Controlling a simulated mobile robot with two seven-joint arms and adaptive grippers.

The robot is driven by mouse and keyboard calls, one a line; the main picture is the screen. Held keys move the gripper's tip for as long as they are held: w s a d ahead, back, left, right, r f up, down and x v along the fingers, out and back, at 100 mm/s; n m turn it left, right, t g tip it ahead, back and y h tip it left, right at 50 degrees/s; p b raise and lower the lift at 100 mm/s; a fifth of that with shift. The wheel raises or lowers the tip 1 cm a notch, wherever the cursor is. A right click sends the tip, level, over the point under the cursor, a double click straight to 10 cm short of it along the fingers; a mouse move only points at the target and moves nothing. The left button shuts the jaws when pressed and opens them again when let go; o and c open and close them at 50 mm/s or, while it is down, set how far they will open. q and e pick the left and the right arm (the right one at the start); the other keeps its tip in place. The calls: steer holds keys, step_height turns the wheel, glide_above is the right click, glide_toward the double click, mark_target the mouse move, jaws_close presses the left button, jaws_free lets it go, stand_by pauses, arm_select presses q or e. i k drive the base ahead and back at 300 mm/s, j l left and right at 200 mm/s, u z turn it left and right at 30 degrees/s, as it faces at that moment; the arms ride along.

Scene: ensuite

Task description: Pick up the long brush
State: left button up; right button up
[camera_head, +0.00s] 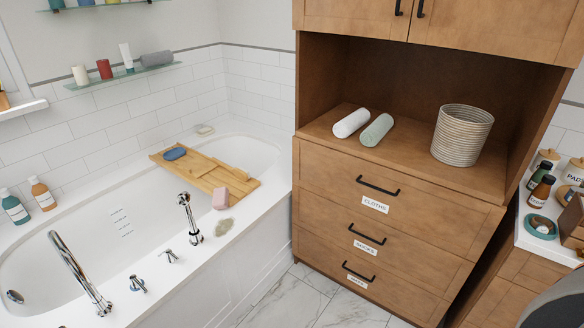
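No long brush can be made out with certainty. A long, thin wooden piece (226,166) lies on the wooden bath tray (208,183); it may be a brush handle, but no bristles can be made out. The tray lies across the white bathtub (150,226). A blue oval item (175,153) rests at the tray's far left end. A pink block (221,198) sits at its near right end. Neither of my grippers is in view.
A wooden cabinet (390,216) with labelled drawers stands right of the tub. Its open shelf holds rolled towels (351,122) and a woven basket (462,135). Taps (189,220) rise from the tub's near rim. Marble floor (325,295) shows between tub and cabinet.

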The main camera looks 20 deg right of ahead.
mark_target(241, 173)
steer(key=z, duration=0.25)
steer(key=i+z, duration=0.3)
steer(key=i, duration=0.25)
steer(key=i+z, duration=0.3)
steer(key=i, duration=0.3)
steer(key=i+j+z, duration=0.3)
steer(key=i, duration=0.25)
